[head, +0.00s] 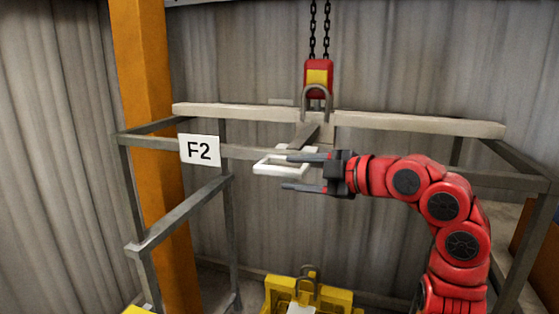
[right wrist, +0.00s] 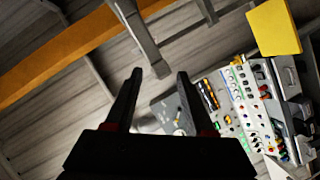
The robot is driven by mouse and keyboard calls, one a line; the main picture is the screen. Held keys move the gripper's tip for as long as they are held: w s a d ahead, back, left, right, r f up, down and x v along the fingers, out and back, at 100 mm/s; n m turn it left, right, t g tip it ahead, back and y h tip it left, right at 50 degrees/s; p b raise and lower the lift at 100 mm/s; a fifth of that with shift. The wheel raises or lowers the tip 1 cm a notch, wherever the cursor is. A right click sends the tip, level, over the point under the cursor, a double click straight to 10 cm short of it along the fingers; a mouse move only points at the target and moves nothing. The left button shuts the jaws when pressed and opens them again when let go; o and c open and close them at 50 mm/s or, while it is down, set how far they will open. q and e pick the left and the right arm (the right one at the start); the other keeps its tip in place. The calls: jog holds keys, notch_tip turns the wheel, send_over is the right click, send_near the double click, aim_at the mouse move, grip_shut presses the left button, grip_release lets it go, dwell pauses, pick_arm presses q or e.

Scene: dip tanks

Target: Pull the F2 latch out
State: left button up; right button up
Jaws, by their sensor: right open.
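A white rectangular loop handle (head: 264,168), which looks like the F2 latch, sits at the grey frame to the right of the white F2 sign (head: 200,151). In the right wrist view the open fingers (right wrist: 158,82) show, but I cannot make out the handle. My left gripper is out of view.
A red and yellow hoist block (head: 318,80) hangs on chains above a pale crossbeam (head: 410,122). A yellow fixture (head: 285,288) stands below. An orange post (head: 150,90) rises at the left. The right wrist view shows a control panel (right wrist: 250,105) with several buttons.

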aim_at(284, 171)
jog(key=p+x, duration=0.1)
jog(key=x, duration=0.2)
jog(key=shift+w+a+r, duration=0.1)
jog(key=shift+a, duration=0.3)
jog(key=shift+w+a+f, duration=0.2)
jog(key=shift+w+f, duration=0.05)
jog(key=shift+w, duration=0.05)
grip_shut()
dwell(0.9)
